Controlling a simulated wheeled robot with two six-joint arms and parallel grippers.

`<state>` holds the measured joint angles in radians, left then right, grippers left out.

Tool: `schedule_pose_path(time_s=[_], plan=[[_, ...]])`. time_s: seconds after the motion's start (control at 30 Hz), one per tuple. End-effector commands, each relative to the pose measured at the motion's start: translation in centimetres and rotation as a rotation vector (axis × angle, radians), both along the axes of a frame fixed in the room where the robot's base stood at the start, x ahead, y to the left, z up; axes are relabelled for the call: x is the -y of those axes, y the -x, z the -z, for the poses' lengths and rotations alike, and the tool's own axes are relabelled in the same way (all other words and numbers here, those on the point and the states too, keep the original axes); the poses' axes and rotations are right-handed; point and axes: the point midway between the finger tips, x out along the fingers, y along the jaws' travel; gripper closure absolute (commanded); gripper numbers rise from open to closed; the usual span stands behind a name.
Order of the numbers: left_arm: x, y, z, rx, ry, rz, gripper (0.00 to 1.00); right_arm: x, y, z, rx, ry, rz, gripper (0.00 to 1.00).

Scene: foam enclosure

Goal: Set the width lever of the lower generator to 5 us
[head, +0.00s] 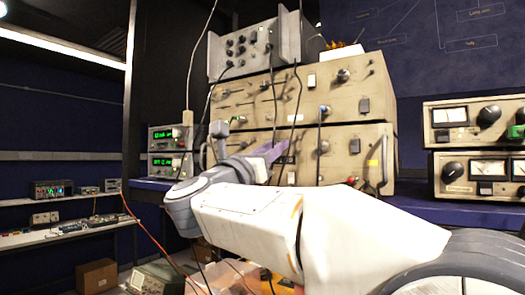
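Two beige generators are stacked in the middle of the head view. My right arm reaches in from the lower right and covers much of the lower generator's left and bottom front. My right gripper (266,153) is small, in front of that panel's left half. Its fingers are hard to make out, and I cannot tell if it touches anything. I cannot pick out the width lever or its setting. My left gripper is not in view.
A grey instrument (262,45) stands on top of the stack. Dark cables hang down over the generator fronts. Green-display units (166,145) stand at left and meter units (470,115) at right. A shelf with equipment (60,230) is far left.

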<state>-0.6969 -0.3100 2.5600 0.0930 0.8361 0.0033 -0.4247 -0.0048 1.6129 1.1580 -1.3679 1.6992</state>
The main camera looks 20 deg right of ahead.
Motion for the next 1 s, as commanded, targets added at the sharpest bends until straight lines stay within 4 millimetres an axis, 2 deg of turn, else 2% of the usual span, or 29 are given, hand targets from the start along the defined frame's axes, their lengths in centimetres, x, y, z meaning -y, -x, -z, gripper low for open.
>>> schedule_pose_path(time_s=[0.4, 0.8, 1.0], plan=[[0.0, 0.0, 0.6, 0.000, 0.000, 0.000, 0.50, -0.5, 0.2, 0.5, 0.000, -0.001, -0.002, 0.59], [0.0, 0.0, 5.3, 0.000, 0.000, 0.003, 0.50, -5.9, 4.3, 3.6, 0.000, -0.002, -0.007, 0.59], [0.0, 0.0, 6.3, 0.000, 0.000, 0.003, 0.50, -7.5, 5.6, 4.2, -0.001, -0.001, -0.003, 0.59]])
